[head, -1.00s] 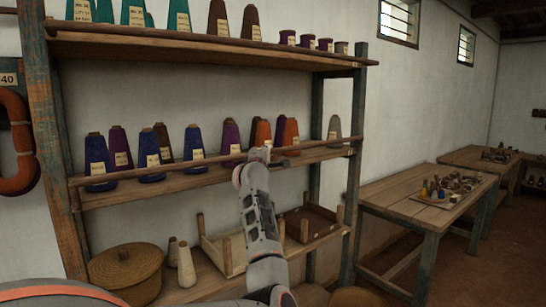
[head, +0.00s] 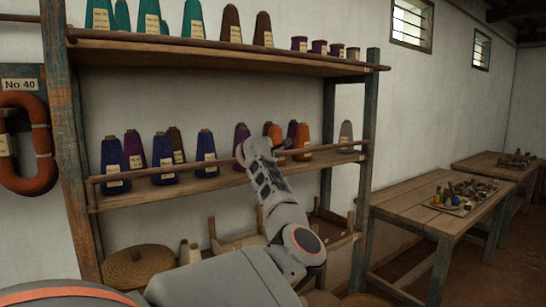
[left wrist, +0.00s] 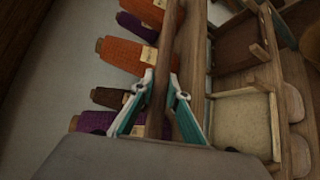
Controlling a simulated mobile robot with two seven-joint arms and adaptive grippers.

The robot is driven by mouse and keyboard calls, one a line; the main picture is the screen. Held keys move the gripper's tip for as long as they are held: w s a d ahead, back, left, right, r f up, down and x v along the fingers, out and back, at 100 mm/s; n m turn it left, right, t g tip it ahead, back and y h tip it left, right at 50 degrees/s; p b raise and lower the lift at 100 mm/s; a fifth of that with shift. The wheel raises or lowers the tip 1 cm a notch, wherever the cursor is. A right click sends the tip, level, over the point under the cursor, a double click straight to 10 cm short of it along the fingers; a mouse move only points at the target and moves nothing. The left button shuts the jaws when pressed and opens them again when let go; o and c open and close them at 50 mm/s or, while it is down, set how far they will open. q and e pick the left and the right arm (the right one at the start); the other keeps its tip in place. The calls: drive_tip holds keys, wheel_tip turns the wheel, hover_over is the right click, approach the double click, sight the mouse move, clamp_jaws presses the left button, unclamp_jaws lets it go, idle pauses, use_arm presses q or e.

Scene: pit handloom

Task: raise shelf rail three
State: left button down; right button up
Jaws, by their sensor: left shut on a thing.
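A long thin wooden rail (head: 140,173) runs along the front of the middle shelf, in front of the yarn cones. My left gripper (head: 280,145) reaches it right of the middle, with my arm hiding part of the shelf. In the left wrist view, the rail (left wrist: 166,40) passes between the teal and white fingers of my left gripper (left wrist: 163,87), which are shut on it. The rail lies beside the shelf board in that view. Whether it stands clear of its supports I cannot tell. My right gripper is not in view.
Blue, purple and orange cones (head: 206,150) stand close behind the rail. The top shelf (head: 200,46) holds more cones. A wooden table (head: 400,205) stands at the right.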

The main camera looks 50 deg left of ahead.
use_arm(q)
drive_tip(key=shift+a+r, duration=0.1)
drive_tip(key=c, duration=2)
unclamp_jaws()
drive_tip(key=shift+o, duration=0.2)
drive_tip(key=shift+s, duration=0.15)
drive_tip(key=v, duration=1.1)
drive_tip(key=shift+s+d, duration=0.25)
drive_tip(key=shift+d, duration=0.05)
